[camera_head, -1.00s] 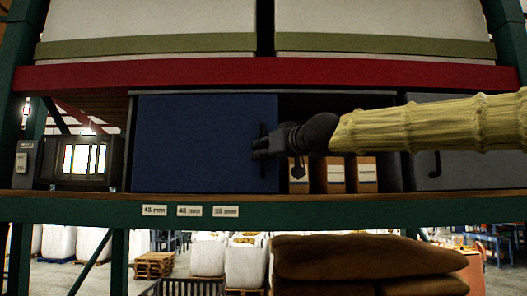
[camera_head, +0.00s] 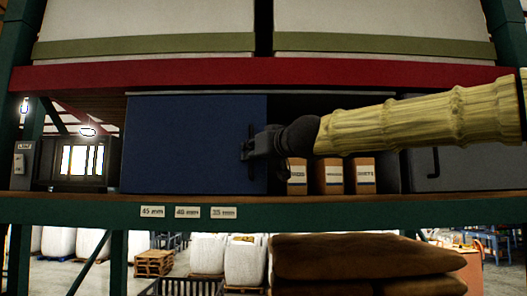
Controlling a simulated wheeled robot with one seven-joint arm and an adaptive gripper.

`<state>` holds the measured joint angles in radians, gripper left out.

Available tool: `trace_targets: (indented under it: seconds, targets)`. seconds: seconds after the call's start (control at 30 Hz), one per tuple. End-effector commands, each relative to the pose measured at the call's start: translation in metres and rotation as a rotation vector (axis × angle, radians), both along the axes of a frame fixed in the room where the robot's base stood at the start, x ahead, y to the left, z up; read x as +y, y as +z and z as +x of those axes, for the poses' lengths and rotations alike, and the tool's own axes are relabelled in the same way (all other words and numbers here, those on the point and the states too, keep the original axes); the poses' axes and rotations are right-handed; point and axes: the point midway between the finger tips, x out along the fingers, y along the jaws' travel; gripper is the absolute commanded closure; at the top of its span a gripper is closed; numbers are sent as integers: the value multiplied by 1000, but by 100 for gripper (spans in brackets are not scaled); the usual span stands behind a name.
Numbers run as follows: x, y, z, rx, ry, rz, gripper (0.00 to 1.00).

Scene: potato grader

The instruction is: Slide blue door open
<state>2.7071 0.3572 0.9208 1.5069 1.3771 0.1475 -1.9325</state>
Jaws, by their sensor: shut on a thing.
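The blue door (camera_head: 190,142) stands upright on the shelf, left of centre. It has a dark vertical handle (camera_head: 251,152) near its right edge. My gripper (camera_head: 250,150) is shut on the handle, and its fingers hide part of it. To the right of the door's edge is a dark opening with several brown boxes (camera_head: 330,174) bearing white labels inside.
A grey door (camera_head: 465,165) with its own dark handle stands at the right. A small lit window unit (camera_head: 84,160) is at the left, close to the blue door's left edge. A red beam (camera_head: 265,75) runs above, and a green shelf beam (camera_head: 340,212) with size labels runs below.

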Motion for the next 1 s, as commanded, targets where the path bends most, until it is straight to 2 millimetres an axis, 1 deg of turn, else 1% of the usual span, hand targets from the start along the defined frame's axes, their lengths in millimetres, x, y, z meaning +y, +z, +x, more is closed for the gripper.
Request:
trace_targets:
  seconds: [0.23,0.27,0.3,0.63,0.73,0.87,1.0]
  targets:
    - [0,1,0,0,0,1,100]
    - [0,0,0,0,0,1,85]
    - [0,0,0,0,0,1,79]
    - [-1,0,0,1,0,1,79]
    - [-4,1,-4,0,0,1,79]
    - [-14,2,-16,-2,-1,0,79]
    - [-28,2,-34,-2,-1,0,79]
